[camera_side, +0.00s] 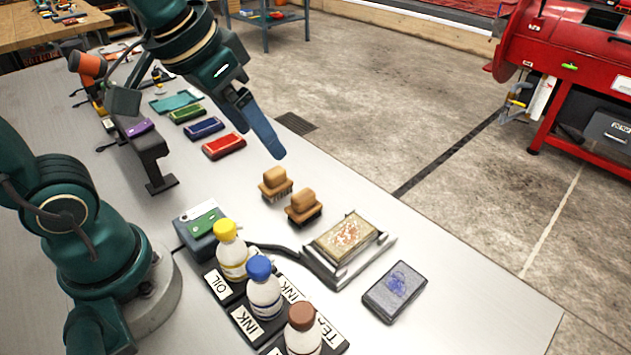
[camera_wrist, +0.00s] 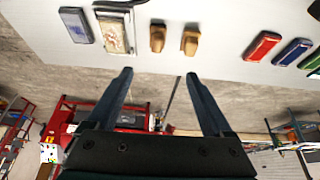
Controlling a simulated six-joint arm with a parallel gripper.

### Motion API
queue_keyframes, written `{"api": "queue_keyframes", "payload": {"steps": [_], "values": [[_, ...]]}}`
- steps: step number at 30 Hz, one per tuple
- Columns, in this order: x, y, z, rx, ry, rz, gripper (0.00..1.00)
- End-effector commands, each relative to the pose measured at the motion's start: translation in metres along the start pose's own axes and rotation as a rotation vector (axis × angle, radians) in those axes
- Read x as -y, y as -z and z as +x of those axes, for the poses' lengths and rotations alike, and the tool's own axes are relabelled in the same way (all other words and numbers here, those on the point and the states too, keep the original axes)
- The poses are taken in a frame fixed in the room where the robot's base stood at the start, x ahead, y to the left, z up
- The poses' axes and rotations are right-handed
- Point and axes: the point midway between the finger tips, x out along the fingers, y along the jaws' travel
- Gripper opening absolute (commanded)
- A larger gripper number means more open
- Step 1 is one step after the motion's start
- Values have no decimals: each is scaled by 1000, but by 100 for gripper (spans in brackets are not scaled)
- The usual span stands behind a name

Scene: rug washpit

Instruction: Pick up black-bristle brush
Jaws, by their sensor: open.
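Two small brushes with tan wooden handles stand on the grey bench in the side view. The nearer brush (camera_side: 303,207), beside the framed tray, shows dark bristles and looks like the black-bristle one. The other brush (camera_side: 275,183) stands just behind it, with bristles that look paler. In the wrist view the dark-bristled brush (camera_wrist: 157,38) is left of the other brush (camera_wrist: 190,40). My gripper (camera_side: 277,155) is above and behind the brushes, apart from them. In the wrist view its two fingers (camera_wrist: 159,75) are spread wide with nothing between them.
A framed tray (camera_side: 383,247) with a stained pad and a grey block with a blue mark (camera_side: 396,291) lie near the dark-bristled brush. Capped bottles (camera_side: 264,290) stand in front. A red block (camera_side: 224,146) lies farther back. Bare bench separates it from the brushes.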

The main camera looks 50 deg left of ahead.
Motion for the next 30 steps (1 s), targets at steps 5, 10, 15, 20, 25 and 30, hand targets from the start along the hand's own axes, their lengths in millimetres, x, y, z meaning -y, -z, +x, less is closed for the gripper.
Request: {"api": "queue_keyframes", "payload": {"steps": [5,10,15,20,25,30], "values": [[-2,25,34,115,0,0,85],[-5,36,76,228,1,2,85],[-7,31,116,336,3,7,85],[-8,19,138,407,5,11,85],[-8,9,150,435,6,12,85],[-7,-1,170,436,6,12,85]]}}
